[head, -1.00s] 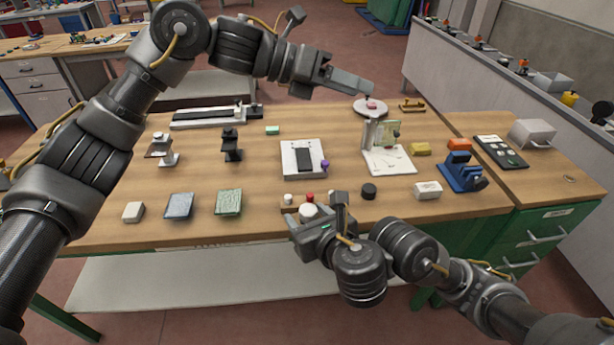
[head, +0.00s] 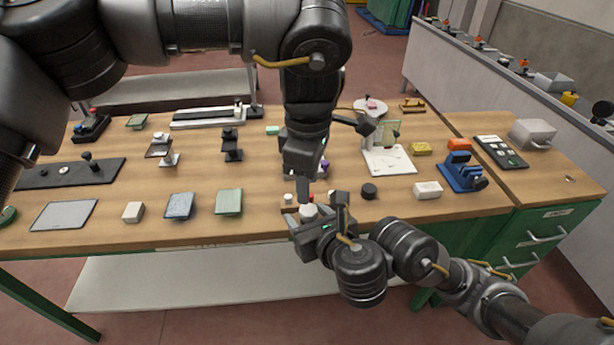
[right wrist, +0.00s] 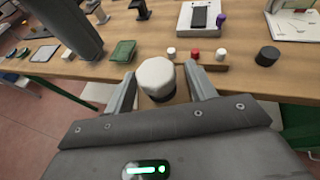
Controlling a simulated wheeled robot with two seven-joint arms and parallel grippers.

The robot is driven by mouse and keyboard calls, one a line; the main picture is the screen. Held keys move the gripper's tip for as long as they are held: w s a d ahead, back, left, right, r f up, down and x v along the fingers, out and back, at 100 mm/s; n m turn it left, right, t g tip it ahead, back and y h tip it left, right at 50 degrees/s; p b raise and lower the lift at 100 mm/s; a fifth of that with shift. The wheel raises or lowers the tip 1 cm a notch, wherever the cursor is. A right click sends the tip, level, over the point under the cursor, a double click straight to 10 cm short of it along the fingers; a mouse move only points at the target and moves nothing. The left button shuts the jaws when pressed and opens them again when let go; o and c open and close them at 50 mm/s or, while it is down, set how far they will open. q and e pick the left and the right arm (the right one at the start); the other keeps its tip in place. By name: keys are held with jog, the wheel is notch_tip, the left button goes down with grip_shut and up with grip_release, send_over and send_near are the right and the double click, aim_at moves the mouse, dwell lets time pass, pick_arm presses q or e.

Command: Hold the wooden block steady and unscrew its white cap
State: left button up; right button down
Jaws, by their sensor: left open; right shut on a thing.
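The white cap (right wrist: 157,74) is a large faceted knob on top of the wooden block (right wrist: 178,98). Only a small part of the block shows below the cap in the right wrist view. My right gripper (right wrist: 160,88) is shut on the block, with a finger on each side, at the table's front edge. In the head view the cap (head: 308,211) shows beside my right gripper (head: 322,222); the block is mostly hidden there. My left gripper (head: 304,186) is open and empty, pointing down just above the cap. Whether it touches the cap I cannot tell.
A wooden strip (right wrist: 215,67) with small white and red caps (right wrist: 194,53) lies just behind the block. A black round piece (head: 369,191) and a white box (head: 428,190) lie to the right. A green pad (head: 229,202) and a blue pad (head: 179,206) lie to the left.

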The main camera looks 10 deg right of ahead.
aim_at(309, 209)
pick_arm(q)
notch_tip(309, 209, down, 8)
jog(key=shift+r, duration=0.15)
dwell(0.3)
jog(key=c, duration=0.8)
jog(key=n, duration=0.3)
jog(key=o, duration=1.1)
jog(key=shift+r, duration=0.1)
